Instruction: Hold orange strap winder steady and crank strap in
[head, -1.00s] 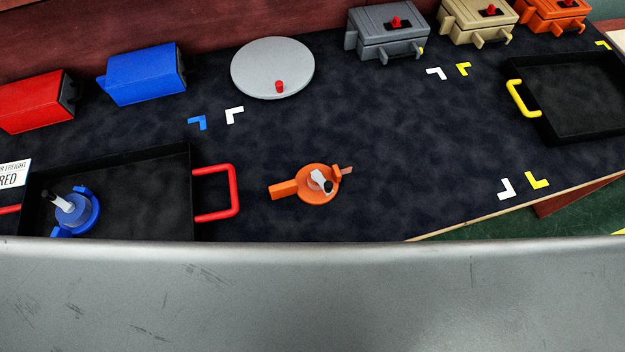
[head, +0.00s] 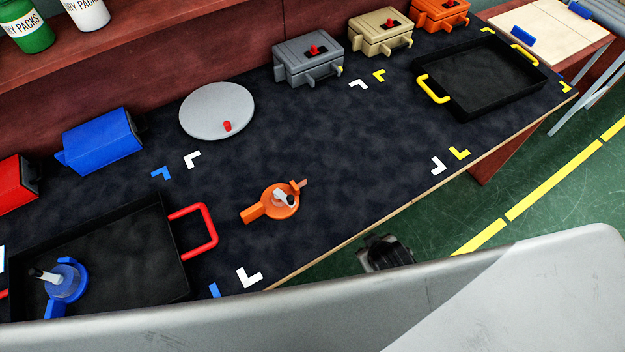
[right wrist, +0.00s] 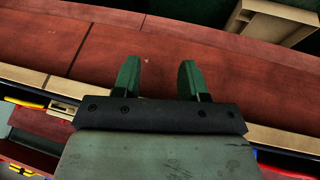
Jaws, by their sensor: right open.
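The orange strap winder (head: 280,201) lies on the dark mat in the head view, right of the red-handled tray. It has a grey crank with a black knob on top, an orange handle toward lower left and a short strap end at upper right. No gripper touches it. My right gripper (right wrist: 160,78) is open and empty in the right wrist view, its two green fingers apart in front of red-brown wood. A dark part (head: 388,252), which looks like a gripper, shows in the head view just off the table's front edge. My left gripper is not in view.
A black tray with red handles (head: 193,262) holds a blue winder (head: 66,282) at left. A grey turntable (head: 205,110), several latched boxes and a yellow-handled tray (head: 432,100) stand farther back. The mat around the orange winder is clear.

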